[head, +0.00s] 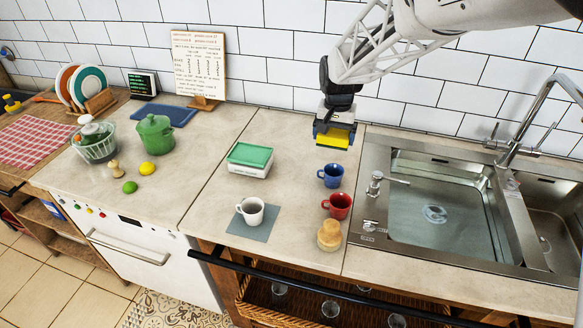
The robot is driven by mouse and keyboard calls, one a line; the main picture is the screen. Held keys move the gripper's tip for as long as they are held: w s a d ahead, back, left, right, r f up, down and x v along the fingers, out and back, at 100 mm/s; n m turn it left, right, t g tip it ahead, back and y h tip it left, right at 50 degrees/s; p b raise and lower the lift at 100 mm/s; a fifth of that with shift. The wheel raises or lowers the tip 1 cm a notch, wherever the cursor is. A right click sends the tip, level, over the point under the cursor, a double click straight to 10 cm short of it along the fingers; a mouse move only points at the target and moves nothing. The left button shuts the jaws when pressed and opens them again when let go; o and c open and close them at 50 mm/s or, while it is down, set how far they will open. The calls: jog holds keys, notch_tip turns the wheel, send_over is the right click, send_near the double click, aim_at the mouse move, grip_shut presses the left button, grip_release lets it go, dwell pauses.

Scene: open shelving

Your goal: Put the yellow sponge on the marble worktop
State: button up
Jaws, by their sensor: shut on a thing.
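The yellow sponge (334,138) is in my gripper (334,131), seen in the head view. My gripper points down and is shut on the sponge. It holds the sponge over the back of the worktop, left of the sink. The pale stone-look worktop (214,183) runs from the left to the sink. Whether the sponge touches anything below it cannot be told, but it appears to be above the surface. The fingertips are partly hidden behind the sponge.
A blue mug (331,175) stands just below the sponge in the picture, with a red mug (338,206) and a wooden-looking jar (329,235) nearer. A green-lidded box (250,160) and a white mug (251,211) stand left. The steel sink (440,200) is right.

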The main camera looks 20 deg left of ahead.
send_over(291, 207)
notch_tip(291, 207, down, 4)
jog(key=shift+r, duration=0.2)
jog(key=shift+f, duration=3.15)
jog(key=shift+f, duration=0.1)
jog(key=shift+f, duration=1.75)
jog(key=shift+f, duration=0.15)
jog(key=o, duration=0.6)
jog(key=shift+c, duration=0.2)
